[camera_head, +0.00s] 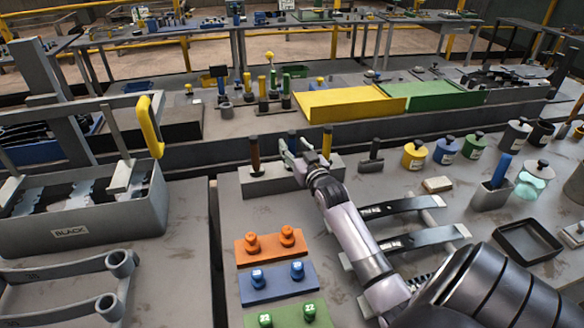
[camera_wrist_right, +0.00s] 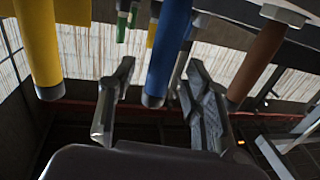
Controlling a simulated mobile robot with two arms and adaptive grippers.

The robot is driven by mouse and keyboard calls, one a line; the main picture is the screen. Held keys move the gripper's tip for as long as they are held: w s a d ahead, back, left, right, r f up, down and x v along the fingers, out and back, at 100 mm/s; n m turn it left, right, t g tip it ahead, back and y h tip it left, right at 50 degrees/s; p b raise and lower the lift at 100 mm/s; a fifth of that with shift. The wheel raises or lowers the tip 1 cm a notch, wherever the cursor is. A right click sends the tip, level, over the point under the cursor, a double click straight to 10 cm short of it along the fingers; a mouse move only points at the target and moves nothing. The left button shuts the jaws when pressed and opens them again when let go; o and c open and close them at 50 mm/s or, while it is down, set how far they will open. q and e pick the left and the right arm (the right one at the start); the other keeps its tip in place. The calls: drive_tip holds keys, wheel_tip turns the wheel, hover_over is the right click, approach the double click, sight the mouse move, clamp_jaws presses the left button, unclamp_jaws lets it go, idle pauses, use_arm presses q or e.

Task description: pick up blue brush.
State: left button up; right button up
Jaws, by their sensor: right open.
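The blue brush (camera_wrist_right: 165,55) shows in the right wrist view as a smooth blue handle between the two fingers of my right gripper (camera_wrist_right: 157,72). The fingers stand open on either side of it, with gaps visible. In the head view my right gripper (camera_head: 293,149) is at the grey rack block (camera_head: 280,181), between a brown handle (camera_head: 255,154) and a yellow handle (camera_head: 327,141). The blue brush is mostly hidden there by the gripper. My left gripper is not in view.
In the wrist view a yellow handle (camera_wrist_right: 38,45) and a brown handle (camera_wrist_right: 255,65) flank the fingers closely. A low dark wall (camera_head: 400,129) runs behind the rack. Orange (camera_head: 270,248) and blue (camera_head: 277,285) blocks with knobs lie in front. A blue-handled item (camera_head: 502,168) stands in a grey holder at right.

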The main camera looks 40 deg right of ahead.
drive_tip(key=shift+b+x, duration=0.4)
drive_tip(key=shift+x, duration=0.75)
drive_tip(key=shift+s, duration=0.1)
drive_tip(key=shift+c, duration=0.6)
clamp_jaws()
